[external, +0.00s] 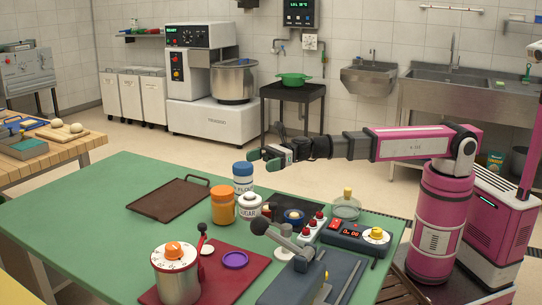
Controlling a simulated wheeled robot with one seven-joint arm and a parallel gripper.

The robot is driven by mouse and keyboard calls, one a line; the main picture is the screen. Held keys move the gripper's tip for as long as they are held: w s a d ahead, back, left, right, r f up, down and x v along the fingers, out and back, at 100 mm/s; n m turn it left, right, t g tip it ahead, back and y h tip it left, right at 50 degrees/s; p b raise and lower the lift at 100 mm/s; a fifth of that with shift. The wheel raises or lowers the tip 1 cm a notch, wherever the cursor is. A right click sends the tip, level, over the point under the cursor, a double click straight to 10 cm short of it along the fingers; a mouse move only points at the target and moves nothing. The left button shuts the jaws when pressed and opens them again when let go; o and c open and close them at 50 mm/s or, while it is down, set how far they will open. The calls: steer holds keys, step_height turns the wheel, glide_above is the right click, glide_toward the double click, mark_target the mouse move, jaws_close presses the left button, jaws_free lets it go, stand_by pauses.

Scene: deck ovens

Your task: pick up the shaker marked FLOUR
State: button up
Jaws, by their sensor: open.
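A shaker with a blue lid (243,178) and a pale body stands upright at the back of the green table; its label is too small to read surely. A white shaker (249,207) with a label that seems to read SUGAR stands in front of it. An orange shaker (222,207) stands to the left of the white one; no lettering shows on it. My gripper (260,159) is open and empty, reaching in from the right. In the picture it is just right of and slightly above the blue lid, apparently not touching; the depth gap is hard to judge.
A brown tray (170,200) lies left of the shakers. A control box (345,236), a glass bowl (347,206) and red-knobbed items (311,228) crowd the right. A dial canister (175,272) stands on a red mat (228,276) in front. The table's left part is clear.

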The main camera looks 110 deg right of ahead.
mark_target(234, 169)
steer(key=x, duration=0.8)
steer(key=shift+s+a+r, duration=0.1)
steer(key=c, duration=1.4)
